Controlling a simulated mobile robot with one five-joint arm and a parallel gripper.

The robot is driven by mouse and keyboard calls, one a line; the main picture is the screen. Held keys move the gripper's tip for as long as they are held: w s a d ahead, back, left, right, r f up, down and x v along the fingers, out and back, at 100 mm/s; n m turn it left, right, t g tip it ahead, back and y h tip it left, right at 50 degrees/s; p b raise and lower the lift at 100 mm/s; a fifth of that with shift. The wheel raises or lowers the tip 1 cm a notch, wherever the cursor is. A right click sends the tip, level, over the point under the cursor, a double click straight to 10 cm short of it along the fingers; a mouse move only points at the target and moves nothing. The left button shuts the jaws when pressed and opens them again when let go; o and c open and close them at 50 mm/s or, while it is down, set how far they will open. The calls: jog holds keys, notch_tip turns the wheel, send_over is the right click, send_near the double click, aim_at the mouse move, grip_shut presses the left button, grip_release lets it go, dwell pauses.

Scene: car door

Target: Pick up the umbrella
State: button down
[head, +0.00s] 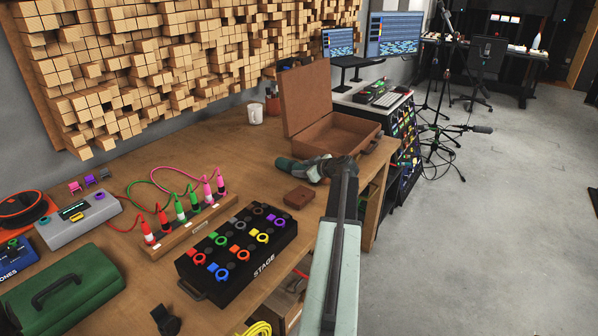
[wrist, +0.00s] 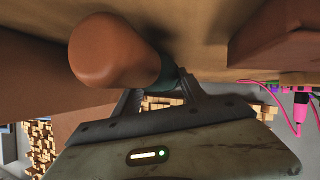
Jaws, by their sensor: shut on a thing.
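The umbrella (head: 286,164) is a short, folded, dark green-teal thing at the right part of the wooden table, just in front of the open suitcase. In the wrist view its rounded brown handle end (wrist: 115,50) fills the upper left, with a bit of teal (wrist: 171,78) behind it at my fingers. My gripper (head: 322,168) is at the umbrella's right part and is shut on it. My fingers and arm hide part of the umbrella. I cannot tell whether it touches the table.
The open brown suitcase (head: 340,136) stands just behind my gripper. A black pedal board (head: 228,258) and a plug rack (head: 184,228) are to the left.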

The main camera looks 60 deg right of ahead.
aim_at(303, 167)
jog(key=shift+r+p, duration=0.5)
notch_tip(303, 167, up, 3)
jog(key=p, duration=0.3)
jog(key=shift+r, duration=0.1)
jog(key=s+a, duration=0.1)
jog(key=a, duration=0.4)
jog(key=s+a, duration=0.1)
jog(key=a, duration=0.4)
jog(key=s+a+p, duration=0.1)
jog(key=a, duration=0.4)
jog(key=shift+a+r, duration=0.35)
jog(key=shift+r, duration=0.05)
